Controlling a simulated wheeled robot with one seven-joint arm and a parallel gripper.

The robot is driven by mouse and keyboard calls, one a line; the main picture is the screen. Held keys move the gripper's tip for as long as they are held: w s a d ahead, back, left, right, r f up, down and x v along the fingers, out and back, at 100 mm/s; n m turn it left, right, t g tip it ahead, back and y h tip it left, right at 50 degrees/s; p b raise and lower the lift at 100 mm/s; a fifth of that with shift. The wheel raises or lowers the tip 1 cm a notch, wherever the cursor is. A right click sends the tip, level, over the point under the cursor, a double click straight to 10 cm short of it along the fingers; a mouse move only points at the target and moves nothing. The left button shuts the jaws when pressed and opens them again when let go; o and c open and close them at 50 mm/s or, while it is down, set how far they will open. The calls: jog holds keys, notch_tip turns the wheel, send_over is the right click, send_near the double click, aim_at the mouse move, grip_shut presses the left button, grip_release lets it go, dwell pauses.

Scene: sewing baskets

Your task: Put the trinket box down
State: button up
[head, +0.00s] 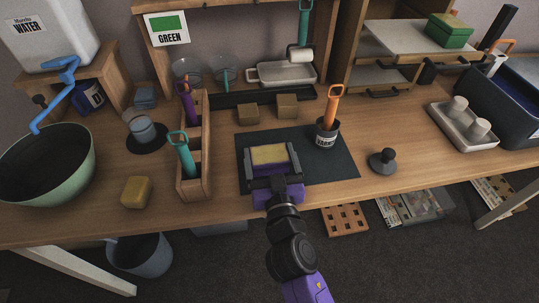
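A small box with a pale yellow top and purple side, which I take to be the trinket box (269,154), is between the fingers of my gripper (271,163). The grey fingers lie along its left and right sides and appear closed on it. The box is over the dark mat (337,167) on the workbench. I cannot tell whether its underside touches the mat, as my gripper hides its near lower side.
A dark cup (326,138) with an orange-handled tool stands on the mat's right. A wooden rack (194,187) with handled tools is left; two brown blocks (287,106) are behind. A dark knobbed piece (383,161) lies right. The mat's front right is clear.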

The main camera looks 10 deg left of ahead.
jog(key=shift+o, duration=1.1)
jog(key=shift+r, duration=0.1)
